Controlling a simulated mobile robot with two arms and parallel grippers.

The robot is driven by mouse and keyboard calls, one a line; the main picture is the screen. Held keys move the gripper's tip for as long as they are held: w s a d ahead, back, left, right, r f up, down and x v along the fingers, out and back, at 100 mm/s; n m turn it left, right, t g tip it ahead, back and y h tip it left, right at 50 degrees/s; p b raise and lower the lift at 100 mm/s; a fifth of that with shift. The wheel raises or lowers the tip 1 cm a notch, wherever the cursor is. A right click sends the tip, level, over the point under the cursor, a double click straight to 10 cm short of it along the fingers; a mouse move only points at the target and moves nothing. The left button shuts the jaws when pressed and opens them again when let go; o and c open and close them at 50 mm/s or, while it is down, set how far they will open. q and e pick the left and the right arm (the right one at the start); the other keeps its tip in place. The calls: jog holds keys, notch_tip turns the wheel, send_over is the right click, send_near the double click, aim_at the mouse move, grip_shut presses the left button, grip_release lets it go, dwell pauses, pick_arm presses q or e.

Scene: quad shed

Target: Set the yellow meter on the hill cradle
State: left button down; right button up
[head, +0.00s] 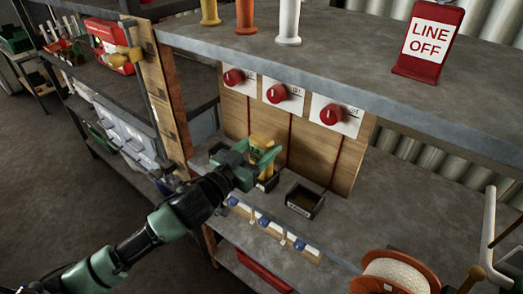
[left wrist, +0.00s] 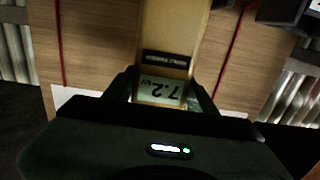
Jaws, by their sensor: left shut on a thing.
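The yellow meter (head: 264,142) is in the jaws of my left gripper (head: 250,165), above the lower bench in front of the wooden panel. In the left wrist view the meter (left wrist: 176,25) is upside down, with a lit display reading 7.2, between the fingers of the left gripper (left wrist: 163,95). A dark open cradle box (head: 304,200) with a pale label sits to the right of the gripper. Another dark box (head: 268,184) is partly hidden just below the meter. I cannot read which is the hill cradle. My right gripper is not in view.
Three red knobs (head: 278,93) on white plates line the panel under the upper shelf (head: 340,60). A strip with blue parts (head: 264,222) lies along the bench's front. A cable reel (head: 397,272) stands front right. The red LINE OFF sign (head: 430,40) is above.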

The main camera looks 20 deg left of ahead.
pick_arm(q)
jog(key=shift+f, duration=0.35)
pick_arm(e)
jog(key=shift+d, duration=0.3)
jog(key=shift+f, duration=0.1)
pick_arm(q)
jog(key=shift+f, duration=0.2)
jog(key=shift+c, duration=2.4)
grip_release()
jog(key=shift+r, duration=0.1)
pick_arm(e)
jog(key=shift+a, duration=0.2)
pick_arm(q)
jog(key=shift+s+r, duration=0.1)
jog(key=b+v, duration=0.1)
jog(key=v, duration=1)
jog(key=shift+s+a+b, duration=0.15)
jog(key=shift+s+b, duration=0.15)
jog(key=shift+s, duration=0.1)
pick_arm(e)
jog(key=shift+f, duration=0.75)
